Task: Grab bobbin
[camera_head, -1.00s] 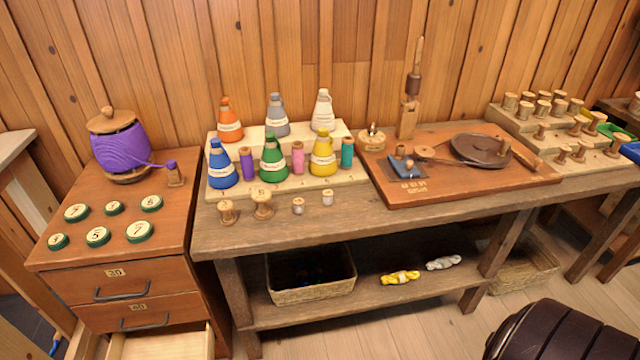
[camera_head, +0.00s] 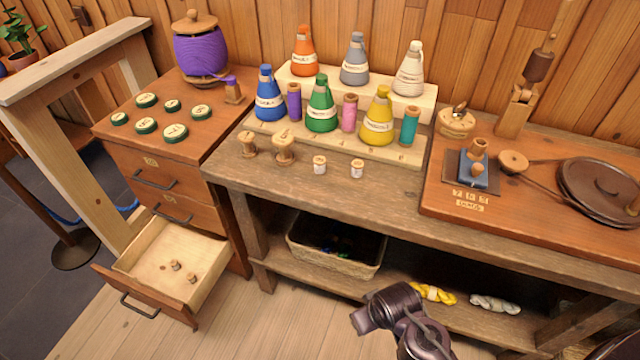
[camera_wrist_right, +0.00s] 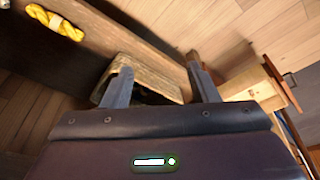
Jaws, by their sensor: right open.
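Two bare wooden bobbins (camera_head: 247,144) (camera_head: 285,147) stand at the left front of the workbench in the head view. Two small bobbins (camera_head: 175,265) (camera_head: 192,278) are in the open drawer (camera_head: 150,262) at lower left. A wooden bobbin (camera_head: 479,148) is on the blue block of the winder. In the right wrist view my right gripper (camera_wrist_right: 159,68) is open and empty, with a basket beyond its fingers. My right arm shows at the bottom of the head view, apart from all bobbins. My left gripper is out of view.
Colored thread cones (camera_head: 320,110) and spools fill the stepped stand. A dark-filled basket (camera_head: 335,250) and a yellow skein (camera_head: 432,293) are on the lower shelf. Green numbered discs (camera_head: 175,131) lie on the cabinet. Floor (camera_head: 250,325) is clear between drawer and arm.

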